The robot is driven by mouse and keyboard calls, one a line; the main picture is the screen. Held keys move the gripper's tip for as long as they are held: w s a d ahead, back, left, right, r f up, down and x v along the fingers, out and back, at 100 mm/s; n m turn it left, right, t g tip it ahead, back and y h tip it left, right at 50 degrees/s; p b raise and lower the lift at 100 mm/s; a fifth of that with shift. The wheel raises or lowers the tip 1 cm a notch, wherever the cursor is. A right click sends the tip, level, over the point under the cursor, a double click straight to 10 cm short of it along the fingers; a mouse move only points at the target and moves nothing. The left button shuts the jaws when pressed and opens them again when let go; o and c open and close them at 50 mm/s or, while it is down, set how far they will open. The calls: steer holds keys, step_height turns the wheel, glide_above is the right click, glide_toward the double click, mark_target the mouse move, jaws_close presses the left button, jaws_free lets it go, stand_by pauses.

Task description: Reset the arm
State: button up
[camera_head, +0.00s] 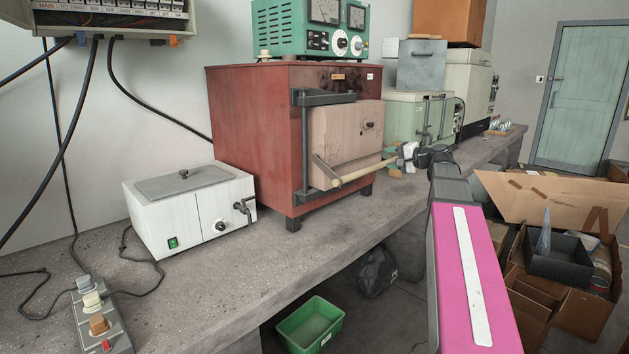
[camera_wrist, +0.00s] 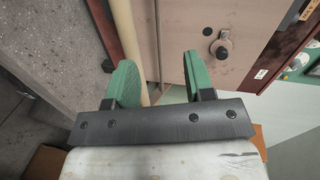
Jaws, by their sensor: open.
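My gripper (camera_head: 407,153) is at the end of my pink arm, in front of the red furnace (camera_head: 250,140) and close to the far end of its cream handle bar (camera_head: 365,173). In the wrist view, my gripper (camera_wrist: 159,64) shows two green fingers spread apart with nothing clasped between them. The cream bar (camera_wrist: 125,20) passes beside and behind the left finger; whether they touch I cannot tell. The furnace's pale door (camera_head: 350,140) looks shut, and it also shows beyond the fingers in the wrist view (camera_wrist: 185,25).
A white water bath (camera_head: 190,215) and a switch strip (camera_head: 98,320) stand on the concrete bench (camera_head: 290,255). A green meter box (camera_head: 310,30) sits on the furnace. A green crate (camera_head: 310,325) lies below. Cardboard boxes (camera_head: 545,195) crowd the right floor.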

steer(key=s+a+f+n+g+h, duration=0.1)
steer(key=s+a+f+g+h, duration=0.15)
steer(key=f, duration=0.65)
steer(key=s+a+f+n+g+h, duration=0.1)
steer(key=s+a+f+g, duration=0.2)
steer(key=f, duration=0.6)
steer(key=s+a+f+n+g+h, duration=0.15)
steer(key=s+f, duration=0.25)
steer(key=f, duration=0.5)
steer(key=s+a+f+n+g+h, duration=0.1)
steer(key=s+f+n+g+h, duration=0.2)
steer(key=s+f, duration=1.2)
step_height(320, 180, down, 2)
steer(key=g+h, duration=0.1)
steer(key=h, duration=0.2)
steer(key=shift+s+n, duration=0.15)
steer(key=shift+n, duration=0.2)
